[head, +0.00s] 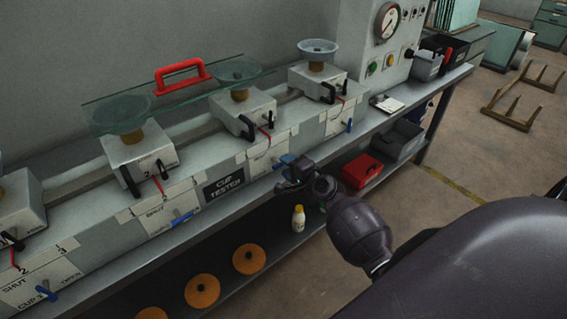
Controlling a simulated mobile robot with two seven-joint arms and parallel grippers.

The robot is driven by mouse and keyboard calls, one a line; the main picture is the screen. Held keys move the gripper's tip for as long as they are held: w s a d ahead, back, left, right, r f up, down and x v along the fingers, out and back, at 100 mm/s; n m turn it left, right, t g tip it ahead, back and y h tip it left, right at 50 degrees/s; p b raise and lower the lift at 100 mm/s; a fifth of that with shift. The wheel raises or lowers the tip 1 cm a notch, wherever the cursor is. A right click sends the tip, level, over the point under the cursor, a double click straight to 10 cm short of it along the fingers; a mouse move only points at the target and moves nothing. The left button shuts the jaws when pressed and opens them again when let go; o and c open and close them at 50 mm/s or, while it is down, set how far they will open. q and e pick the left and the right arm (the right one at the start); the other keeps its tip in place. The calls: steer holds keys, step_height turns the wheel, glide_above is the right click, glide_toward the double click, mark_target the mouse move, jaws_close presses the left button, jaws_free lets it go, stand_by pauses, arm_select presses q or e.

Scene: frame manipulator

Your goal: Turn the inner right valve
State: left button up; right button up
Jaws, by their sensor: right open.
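The bench carries a row of cup stations with blue valve handles on its front. The inner right valve (287,160) is a blue handle under the station right of the "Cup Tester" plate. My right gripper (283,176) is open, close in front of and just below that blue handle. I cannot tell whether the fingers touch it or are around it. The gripper and wrist hide part of the bench edge there. My left gripper is not in view.
Other blue valves are the inner left (182,218), the outer right (349,126) and the outer left (47,293). A glass panel with a red handle (181,76) lies across the cups. A red box (362,171) and a small bottle (298,218) stand on the lower shelf.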

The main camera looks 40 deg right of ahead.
steer(key=v, duration=0.8)
stand_by(0.4)
steer(key=s+a+f+n+g, duration=0.1)
steer(key=s+a+f+n, duration=0.2)
steer(key=s+n, duration=0.3)
steer(key=s+a+f+n+g+h, duration=0.1)
steer(key=s+a+f+n, duration=0.2)
steer(key=s+a+n, duration=0.2)
steer(key=s+a+f+n+g, duration=0.2)
steer(key=s+a+f+n, duration=0.1)
steer(key=s+n, duration=0.4)
steer(key=shift+s+a+f+h, duration=0.3)
steer(key=shift+s+a, duration=0.2)
steer(key=shift+a, duration=0.2)
